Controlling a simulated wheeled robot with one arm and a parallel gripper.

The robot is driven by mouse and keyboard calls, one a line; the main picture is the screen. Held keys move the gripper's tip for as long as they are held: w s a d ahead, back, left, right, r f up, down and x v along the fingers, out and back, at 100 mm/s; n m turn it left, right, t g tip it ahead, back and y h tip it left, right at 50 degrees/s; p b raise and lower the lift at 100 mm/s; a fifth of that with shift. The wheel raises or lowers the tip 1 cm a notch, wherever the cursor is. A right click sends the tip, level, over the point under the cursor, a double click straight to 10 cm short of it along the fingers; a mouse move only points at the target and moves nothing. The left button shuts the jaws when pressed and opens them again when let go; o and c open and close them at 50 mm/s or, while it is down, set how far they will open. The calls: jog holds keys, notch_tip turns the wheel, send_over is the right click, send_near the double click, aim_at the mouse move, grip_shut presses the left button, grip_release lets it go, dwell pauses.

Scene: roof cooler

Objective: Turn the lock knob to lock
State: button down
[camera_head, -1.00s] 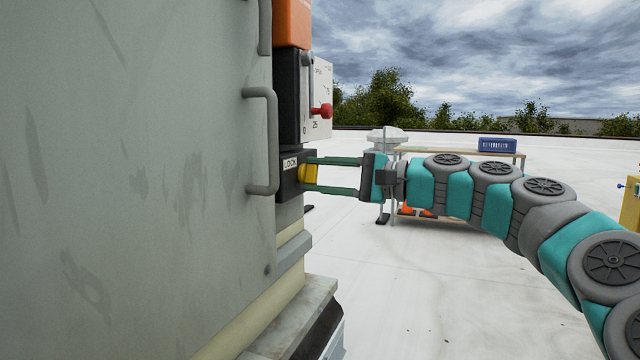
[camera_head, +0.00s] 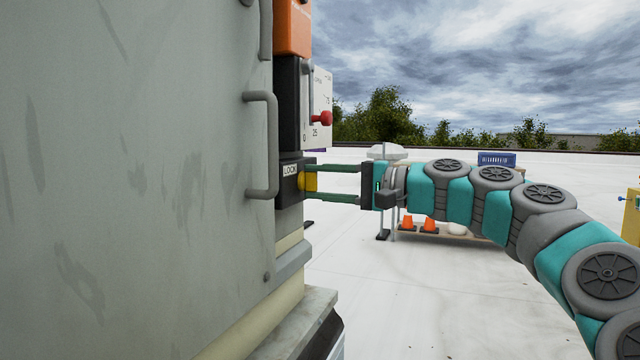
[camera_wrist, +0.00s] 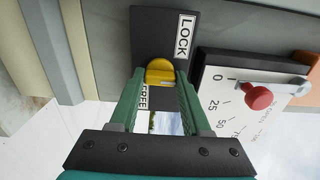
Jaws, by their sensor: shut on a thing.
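The yellow lock knob (camera_head: 310,182) sits on a dark box (camera_head: 287,186) with a white LOCK label (camera_head: 290,170), on the side of the grey cabinet. My gripper (camera_head: 312,183) reaches it from the right, its two green fingers above and below the knob. In the wrist view the knob (camera_wrist: 160,72) is between the fingertips of my gripper (camera_wrist: 160,80), which is shut on it. The LOCK label (camera_wrist: 185,36) is beside the knob there. A second label, partly hidden by a finger, reads about "FREE" (camera_wrist: 144,97).
A white dial plate with a red-knobbed lever (camera_head: 321,118) is just above the lock box. A grey handle (camera_head: 262,143) stands out from the cabinet (camera_head: 140,180) on the left. A bench with a blue crate (camera_head: 496,159) and orange cones (camera_head: 429,225) stands behind my arm.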

jog(key=shift+c, duration=1.8)
grip_release()
jog(key=shift+d, duration=0.15)
jog(key=v, duration=0.7)
jog(key=shift+s+d, duration=0.15)
jog(key=shift+d, duration=0.1)
